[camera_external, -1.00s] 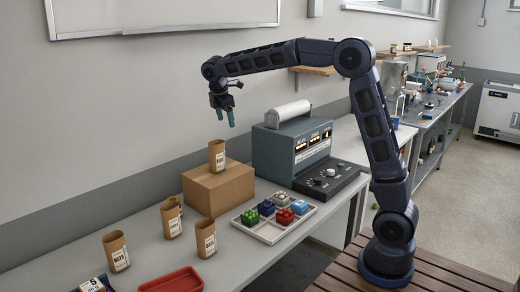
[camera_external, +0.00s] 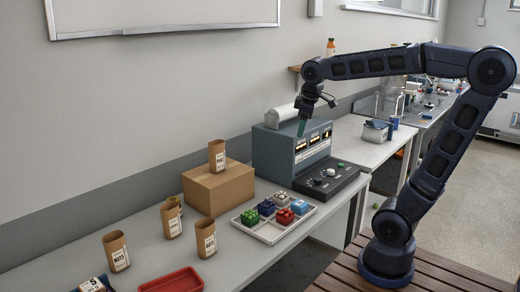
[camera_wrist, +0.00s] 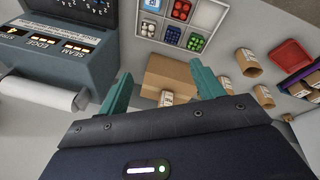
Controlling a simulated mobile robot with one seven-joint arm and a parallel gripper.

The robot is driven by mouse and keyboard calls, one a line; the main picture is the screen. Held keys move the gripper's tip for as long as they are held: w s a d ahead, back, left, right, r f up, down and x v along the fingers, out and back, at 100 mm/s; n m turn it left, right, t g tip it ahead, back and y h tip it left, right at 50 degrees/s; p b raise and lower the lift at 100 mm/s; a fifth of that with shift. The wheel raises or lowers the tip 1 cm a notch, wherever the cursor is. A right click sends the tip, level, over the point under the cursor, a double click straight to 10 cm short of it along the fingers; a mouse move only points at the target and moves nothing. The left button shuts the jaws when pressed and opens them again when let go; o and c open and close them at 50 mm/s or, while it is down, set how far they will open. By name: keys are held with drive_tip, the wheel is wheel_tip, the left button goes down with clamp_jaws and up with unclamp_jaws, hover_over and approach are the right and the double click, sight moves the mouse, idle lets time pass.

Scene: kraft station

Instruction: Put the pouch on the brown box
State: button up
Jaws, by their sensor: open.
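A brown kraft pouch (camera_external: 217,156) stands upright on top of the brown box (camera_external: 222,190), near its back edge, in the external view. Several similar kraft pouches stand on the bench in front of the box, one of them at the front left (camera_external: 116,251). My gripper (camera_external: 302,128) is open and empty, up in front of the grey sealing machine, to the right of the box and apart from it. In the wrist view, the green fingers of my gripper (camera_wrist: 160,92) are spread, with the brown box (camera_wrist: 170,75) seen beyond them.
The grey sealing machine (camera_external: 285,155) with a white roll stands right of the box. A sectioned tray (camera_external: 260,232) of coloured blocks lies in front of it. A red tray (camera_external: 172,281) lies at the front edge. A pale wall bounds the bench behind.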

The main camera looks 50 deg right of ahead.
drive_tip(key=s+d+f+m+t, duration=0.1)
drive_tip(key=s+f+m, duration=0.4)
drive_tip(key=s, duration=0.9)
wheel_tip(320, 180, down, 3)
drive_tip(key=shift+d+r+t+y, duration=0.1)
drive_tip(key=shift+d+t+y, duration=0.2)
drive_tip(key=shift+y, duration=0.1)
